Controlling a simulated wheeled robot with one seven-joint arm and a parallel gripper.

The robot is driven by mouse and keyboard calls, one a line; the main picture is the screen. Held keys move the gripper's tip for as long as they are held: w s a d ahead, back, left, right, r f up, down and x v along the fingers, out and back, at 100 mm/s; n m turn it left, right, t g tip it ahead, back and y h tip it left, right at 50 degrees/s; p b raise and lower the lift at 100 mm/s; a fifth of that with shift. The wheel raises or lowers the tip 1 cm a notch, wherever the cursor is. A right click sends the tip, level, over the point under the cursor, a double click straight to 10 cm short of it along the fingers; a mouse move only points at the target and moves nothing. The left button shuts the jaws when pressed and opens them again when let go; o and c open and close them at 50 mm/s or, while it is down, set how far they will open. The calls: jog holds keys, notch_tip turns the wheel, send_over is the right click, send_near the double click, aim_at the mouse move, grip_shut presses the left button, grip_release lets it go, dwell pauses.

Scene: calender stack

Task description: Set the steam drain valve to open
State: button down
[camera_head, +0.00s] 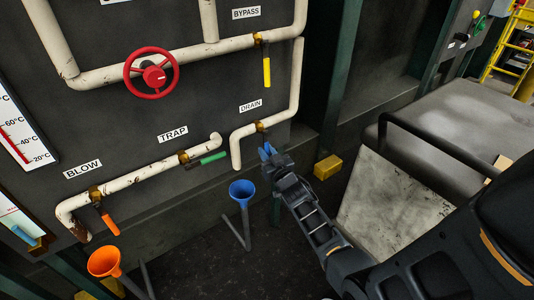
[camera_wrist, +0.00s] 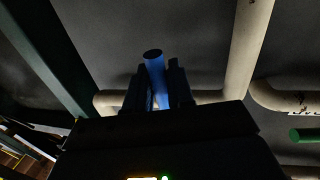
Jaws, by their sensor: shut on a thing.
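The valve under the DRAIN label (camera_head: 251,106) has a brass body (camera_head: 260,127) on a worn cream pipe (camera_head: 296,85). Its blue lever (camera_head: 265,147) sticks out below the body in the head view, and most of it is hidden by my gripper. My gripper (camera_head: 269,155) is shut on the blue lever. In the wrist view the lever's blue end (camera_wrist: 153,58) stands up between my two dark fingers (camera_wrist: 157,88). The lever's exact angle to its pipe is hard to tell.
A blue funnel (camera_head: 242,190) stands below the valve and an orange funnel (camera_head: 104,262) further left. Nearby are a green TRAP lever (camera_head: 213,158), an orange BLOW lever (camera_head: 110,224), a yellow BYPASS lever (camera_head: 267,72) and a red handwheel (camera_head: 152,74). A grey machine (camera_head: 440,120) stands right.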

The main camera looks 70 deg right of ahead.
jog(key=shift+d, duration=0.1)
jog(key=shift+s+d+r+n+t+y+b, duration=0.3)
jog(key=shift+s+d+r+n+t+b, duration=0.65)
jog(key=shift+n, duration=2.4)
jog(key=shift+s+d+r+n+t+y+b, duration=0.4)
jog(key=shift+d+r+n+b, duration=0.95)
jog(key=shift+n, duration=2.05)
jog(key=shift+s+d+r+n+t+y+b, duration=0.2)
jog(key=shift+s+d+r+n+t+b, duration=0.45)
jog(key=shift+r+n, duration=1.8)
jog(key=shift+d+f+n, duration=0.2)
jog(key=shift+f+n, duration=0.65)
jog(key=shift+n, duration=0.15)
jog(key=c, duration=1.1)
grip_release()
